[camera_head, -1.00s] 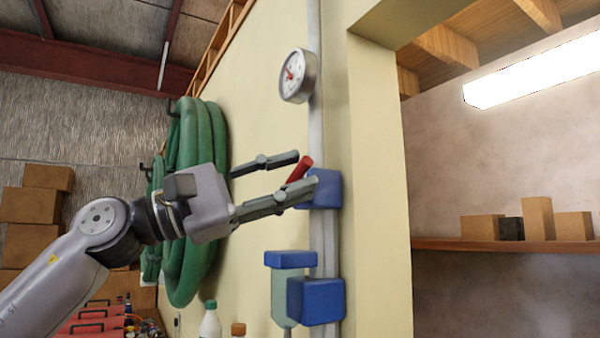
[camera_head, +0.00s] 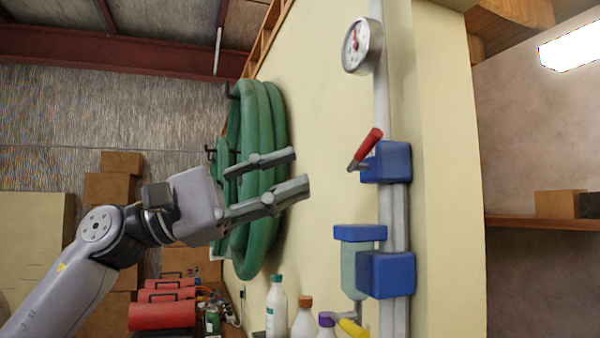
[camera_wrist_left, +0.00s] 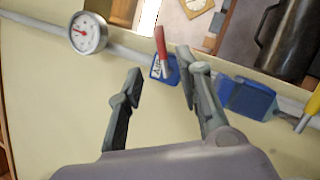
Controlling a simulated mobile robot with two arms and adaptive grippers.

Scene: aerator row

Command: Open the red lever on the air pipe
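The red lever (camera_head: 369,144) sits on a blue valve block (camera_head: 392,162) on the grey air pipe (camera_head: 396,215). It tilts up and to the right in the head view. My left gripper (camera_head: 301,171) is open and empty, to the left of the lever and apart from it. In the left wrist view the lever (camera_wrist_left: 161,45) shows beyond the gap between the open fingers (camera_wrist_left: 164,80), nearer the right finger. The blue block (camera_wrist_left: 163,70) bears lettering there. My right gripper is in neither view.
A round gauge (camera_head: 361,46) is above the lever on the pipe. A lower blue unit (camera_head: 386,275) with a clear bowl and a yellow handle (camera_head: 352,328) is below. A green hose coil (camera_head: 262,235) hangs behind my left gripper. Bottles (camera_head: 276,308) stand at the bottom.

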